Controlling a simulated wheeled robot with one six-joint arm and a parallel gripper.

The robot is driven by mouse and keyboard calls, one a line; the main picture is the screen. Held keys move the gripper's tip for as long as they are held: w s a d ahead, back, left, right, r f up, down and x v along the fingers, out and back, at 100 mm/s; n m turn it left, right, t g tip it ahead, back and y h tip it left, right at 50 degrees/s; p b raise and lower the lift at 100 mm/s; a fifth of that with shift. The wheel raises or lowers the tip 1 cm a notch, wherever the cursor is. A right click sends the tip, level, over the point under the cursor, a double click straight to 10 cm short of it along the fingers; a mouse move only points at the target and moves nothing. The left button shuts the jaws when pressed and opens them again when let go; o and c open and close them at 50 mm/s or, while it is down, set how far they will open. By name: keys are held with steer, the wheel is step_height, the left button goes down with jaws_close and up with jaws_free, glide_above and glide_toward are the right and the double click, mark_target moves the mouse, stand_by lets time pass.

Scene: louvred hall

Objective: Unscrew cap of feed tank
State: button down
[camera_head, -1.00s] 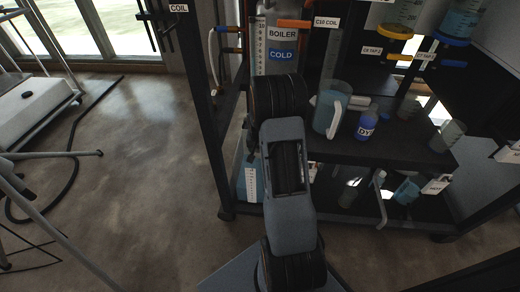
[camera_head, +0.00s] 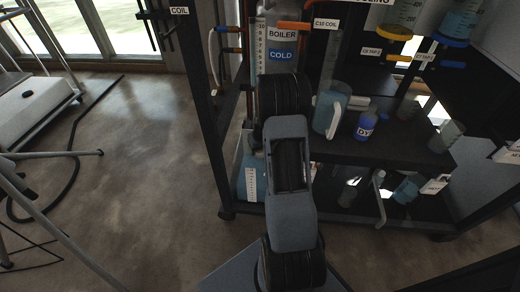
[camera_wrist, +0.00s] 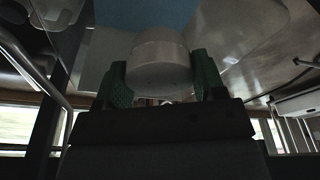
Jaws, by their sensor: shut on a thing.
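My gripper (camera_wrist: 163,76) shows in the wrist view with its two green fingers on either side of a round whitish cap (camera_wrist: 161,60), shut on it. Above the cap in that picture is a clear tank body with blue liquid (camera_wrist: 150,13), which looks like the feed tank. In the head view a clear tank with blue liquid and a white scale strip (camera_head: 251,184) stands on the lower shelf, just left of my arm. My arm hides part of it, and the gripper is not clearly visible there. Whether the cap's thread is loose cannot be seen.
The dark rack's upper shelf (camera_head: 370,150) holds a jug (camera_head: 328,112), a blue dye bottle (camera_head: 366,125) and a beaker (camera_head: 447,137). A boiler (camera_head: 283,70) stands behind. Open floor (camera_head: 150,160) lies left, with a black hose (camera_head: 72,140) and a pale trolley (camera_head: 35,105).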

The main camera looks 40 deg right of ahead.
steer(key=n+b, duration=0.3)
steer(key=n, duration=0.1)
steer(key=shift+f+y, duration=0.3)
steer(key=shift+y, duration=0.1)
steer(key=shift+r+n, duration=0.25)
steer(key=shift+n, duration=0.15)
steer(key=shift+r, duration=0.1)
steer(key=shift+r+p, duration=0.2)
steer(key=shift+p, duration=0.15)
steer(key=shift+r+p, duration=0.6)
steer(key=shift+r, duration=0.3)
steer(key=shift+r+p, duration=1.35)
steer(key=shift+r, duration=0.65)
